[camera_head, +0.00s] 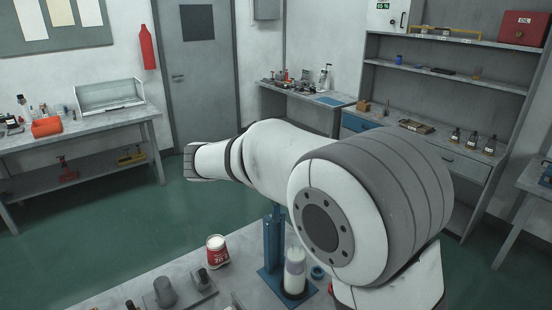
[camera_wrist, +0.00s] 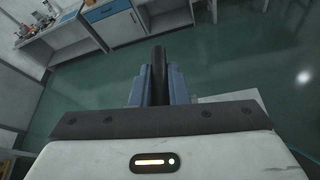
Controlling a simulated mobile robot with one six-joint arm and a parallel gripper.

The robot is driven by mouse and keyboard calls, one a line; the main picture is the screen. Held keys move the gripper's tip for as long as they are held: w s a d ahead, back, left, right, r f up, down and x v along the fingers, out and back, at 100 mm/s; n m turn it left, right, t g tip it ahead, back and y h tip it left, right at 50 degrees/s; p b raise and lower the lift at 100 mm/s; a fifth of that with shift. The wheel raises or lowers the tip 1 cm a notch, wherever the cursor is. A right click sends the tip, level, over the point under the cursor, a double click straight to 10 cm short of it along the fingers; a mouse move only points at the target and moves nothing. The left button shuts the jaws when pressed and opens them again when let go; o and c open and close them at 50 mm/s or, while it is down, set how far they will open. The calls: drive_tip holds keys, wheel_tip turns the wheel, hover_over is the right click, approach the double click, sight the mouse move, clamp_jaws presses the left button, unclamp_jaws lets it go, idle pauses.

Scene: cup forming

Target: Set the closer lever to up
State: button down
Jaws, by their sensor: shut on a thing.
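The closer is a blue stand (camera_head: 271,245) on the work table, with its upper part hidden behind my arm in the head view. A clear cylinder with white contents (camera_head: 295,272) stands on its base. My gripper (camera_wrist: 157,88) shows in the wrist view; in the head view I cannot make it out. It is shut on a dark upright bar (camera_wrist: 159,68), which looks like the closer lever, with bluish parts on both sides. The lever's angle and its pivot cannot be told from these views.
A white and red can (camera_head: 217,251) stands left of the closer. Grey metal parts (camera_head: 164,291) and a small blue ring (camera_head: 318,272) are also on the table (camera_head: 185,262). Benches and shelves (camera_head: 445,85) line the walls, with open green floor (camera_head: 130,225) between.

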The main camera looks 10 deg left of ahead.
drive_tip(key=shift+w+r, duration=0.1)
drive_tip(key=shift+w, duration=0.1)
drive_tip(key=shift+a, duration=0.15)
drive_tip(key=c, duration=1.5)
unclamp_jaws()
drive_tip(key=shift+w, duration=0.25)
drive_tip(key=shift+o, duration=0.5)
drive_tip(key=shift+s, duration=0.15)
drive_tip(key=shift+a, duration=0.1)
drive_tip(key=b+v, duration=0.2)
drive_tip(key=v, duration=0.5)
drive_tip(key=shift+s+a, duration=0.15)
drive_tip(key=shift+s, duration=0.1)
drive_tip(key=shift+r, duration=0.1)
